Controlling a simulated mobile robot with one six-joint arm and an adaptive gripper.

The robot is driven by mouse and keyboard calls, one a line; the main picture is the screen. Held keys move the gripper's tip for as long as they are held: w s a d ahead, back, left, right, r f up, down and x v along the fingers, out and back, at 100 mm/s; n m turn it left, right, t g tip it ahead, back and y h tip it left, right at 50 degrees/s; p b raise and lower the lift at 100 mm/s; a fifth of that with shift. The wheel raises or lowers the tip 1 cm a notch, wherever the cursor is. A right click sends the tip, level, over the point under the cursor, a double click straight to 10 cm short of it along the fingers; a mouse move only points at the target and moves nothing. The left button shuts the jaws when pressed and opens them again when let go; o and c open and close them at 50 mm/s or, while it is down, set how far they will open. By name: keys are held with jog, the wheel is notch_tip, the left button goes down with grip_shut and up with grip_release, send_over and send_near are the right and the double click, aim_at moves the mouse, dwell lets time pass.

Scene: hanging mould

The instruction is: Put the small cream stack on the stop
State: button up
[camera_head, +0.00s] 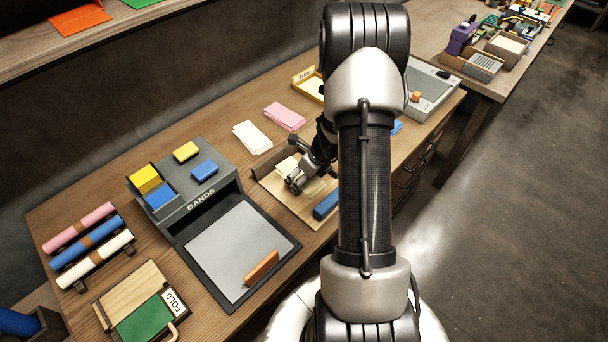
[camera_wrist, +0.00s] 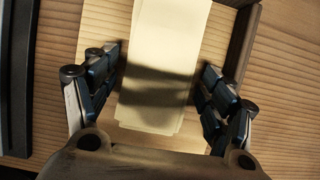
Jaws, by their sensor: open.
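The small cream stack (camera_head: 287,165) lies on a tan board (camera_head: 301,211) in the middle of the bench. In the wrist view the stack (camera_wrist: 168,40) runs up the picture between my fingers, its layers slightly uneven, with a shadow across it. My gripper (camera_head: 298,180) is low over the board; the wrist view shows my gripper (camera_wrist: 163,78) open, one finger on each side of the stack. I cannot tell whether the fingers touch it. A wooden strip (camera_wrist: 241,42) stands right of the stack in the wrist view. I cannot tell which part is the stop.
A blue block (camera_head: 326,204) lies at the board's near side. The grey BANDS unit (camera_head: 216,205) and its dark-rimmed tray (camera_head: 185,250) stand left. White (camera_head: 252,137) and pink (camera_head: 285,116) stacks lie behind. My arm hides part of the bench at right.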

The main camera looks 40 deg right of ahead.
jog(key=p+v, duration=0.6)
jog(key=v, duration=0.6)
jog(key=w+a+r+n+y, duration=0.2)
jog(key=a+r+n, duration=1.4)
jog(key=a+r, duration=0.2)
jog(key=s+a+r+n+h, duration=0.1)
jog(key=s+a+r+n, duration=0.3)
jog(key=s+n, duration=0.4)
jog(key=s+a+r+n+h, duration=0.1)
jog(key=s+a+r+n, duration=0.4)
jog(key=s+n, duration=0.4)
jog(key=shift+s+a+n, duration=0.15)
jog(key=shift+s+n, duration=0.1)
jog(key=shift+n, duration=0.75)
jog(key=shift+r, duration=0.1)
